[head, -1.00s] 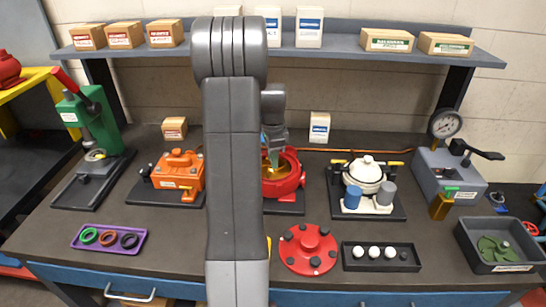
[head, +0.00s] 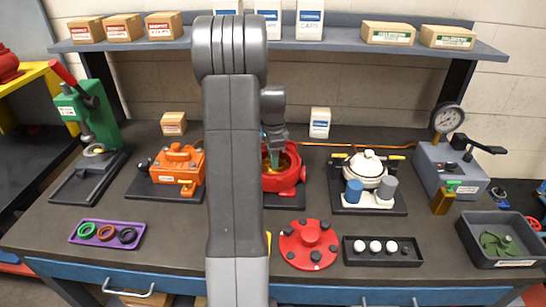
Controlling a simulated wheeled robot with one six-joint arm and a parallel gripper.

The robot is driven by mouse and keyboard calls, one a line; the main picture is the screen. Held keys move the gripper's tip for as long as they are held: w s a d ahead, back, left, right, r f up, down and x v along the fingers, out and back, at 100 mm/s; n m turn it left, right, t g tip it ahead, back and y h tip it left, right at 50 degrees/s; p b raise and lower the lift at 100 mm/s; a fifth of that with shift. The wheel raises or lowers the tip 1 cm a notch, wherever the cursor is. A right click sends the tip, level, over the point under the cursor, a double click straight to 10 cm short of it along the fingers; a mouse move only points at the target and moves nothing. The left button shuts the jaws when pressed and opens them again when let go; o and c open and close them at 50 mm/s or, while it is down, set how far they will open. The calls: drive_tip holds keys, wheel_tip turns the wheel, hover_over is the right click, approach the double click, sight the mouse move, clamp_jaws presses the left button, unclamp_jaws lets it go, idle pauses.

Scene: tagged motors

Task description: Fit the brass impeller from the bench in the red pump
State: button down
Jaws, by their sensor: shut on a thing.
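The red pump (head: 284,183) stands open on a dark base plate in the middle of the bench, partly hidden behind my arm. My gripper (head: 275,158) points down into the pump's open top. It is shut on the brass impeller (head: 290,162), of which only a bit of gold colour shows inside the red rim. My arm and gripper hide most of it, so I cannot tell whether it is seated. The red pump cover (head: 310,244) lies on the bench in front of the pump.
An orange pump (head: 178,165) stands left and a white pump (head: 368,172) right. In front are a purple tray of rings (head: 107,234), a black tray of balls (head: 382,251) and a grey bin (head: 505,227) holding a green impeller (head: 497,243). A shelf (head: 340,40) with boxes runs behind.

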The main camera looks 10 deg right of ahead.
drive_tip(key=shift+f, duration=0.3)
drive_tip(key=c, duration=1.1)
unclamp_jaws()
drive_tip(key=shift+r+p, duration=2)
drive_tip(key=shift+r, duration=1.05)
wheel_tip(320, 180, up, 14)
drive_tip(key=b, duration=0.2)
